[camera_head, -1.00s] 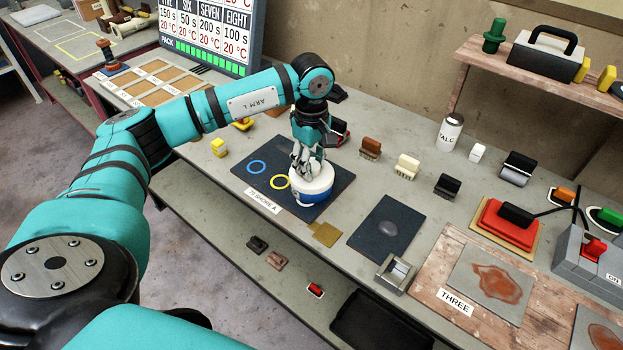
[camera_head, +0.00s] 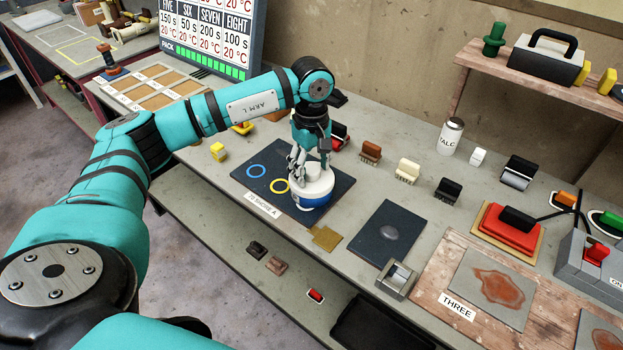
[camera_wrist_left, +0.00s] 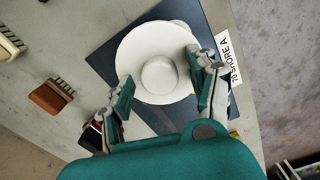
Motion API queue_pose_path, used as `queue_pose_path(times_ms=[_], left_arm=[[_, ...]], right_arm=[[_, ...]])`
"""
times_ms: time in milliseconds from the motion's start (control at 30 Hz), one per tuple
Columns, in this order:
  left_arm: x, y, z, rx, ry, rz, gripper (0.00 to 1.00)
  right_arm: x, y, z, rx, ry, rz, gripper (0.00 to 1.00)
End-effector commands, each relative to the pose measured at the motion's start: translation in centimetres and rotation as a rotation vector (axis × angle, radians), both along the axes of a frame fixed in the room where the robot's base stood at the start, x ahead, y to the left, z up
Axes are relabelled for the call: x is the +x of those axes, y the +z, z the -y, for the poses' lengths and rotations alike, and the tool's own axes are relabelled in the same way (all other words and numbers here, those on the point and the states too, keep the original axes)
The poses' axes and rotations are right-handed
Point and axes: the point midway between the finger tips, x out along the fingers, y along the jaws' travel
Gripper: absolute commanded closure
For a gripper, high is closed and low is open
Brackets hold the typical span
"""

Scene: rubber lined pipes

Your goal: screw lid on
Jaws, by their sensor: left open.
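A white lid (camera_head: 315,181) with a raised round knob sits on top of a blue-and-white tin (camera_head: 312,201). The tin stands on the dark mat (camera_head: 330,163) marked "70 SHORE A". In the left wrist view the lid (camera_wrist_left: 146,76) shows from above, with its knob near the centre. My left gripper (camera_head: 300,178) points down over the lid. In the left wrist view its two fingers (camera_wrist_left: 162,92) are spread, one to each side of the lid's near part, and the knob is clear between them. Whether a finger touches the rim I cannot tell. My right gripper is not in view.
Blue and yellow rings (camera_head: 280,186) mark the mat beside the tin. Brown (camera_head: 370,152), cream (camera_head: 407,169) and black (camera_head: 447,189) brushes stand to the right. A second dark mat (camera_head: 390,233) lies nearer the front edge.

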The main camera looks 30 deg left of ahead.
Motion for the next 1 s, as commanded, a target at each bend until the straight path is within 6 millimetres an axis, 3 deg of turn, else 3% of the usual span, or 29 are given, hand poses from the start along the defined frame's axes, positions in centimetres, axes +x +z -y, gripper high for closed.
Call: queue_pose_path(times_ms=[133, 600, 900, 1000], left_arm=[[0.0, 0.0, 0.0, 0.000, 0.130, 0.000, 0.40], [0.0, 0.0, 0.0, 0.000, 0.965, -0.001, 0.40], [0.0, 0.0, 0.0, 0.001, 1.048, 0.000, 0.40], [0.0, 0.0, 0.0, 0.001, 1.047, 0.000, 0.51]], right_arm=[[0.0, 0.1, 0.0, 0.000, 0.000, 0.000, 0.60], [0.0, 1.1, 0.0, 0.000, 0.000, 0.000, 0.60], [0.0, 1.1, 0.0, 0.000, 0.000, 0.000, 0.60], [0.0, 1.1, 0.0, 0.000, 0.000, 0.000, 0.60]])
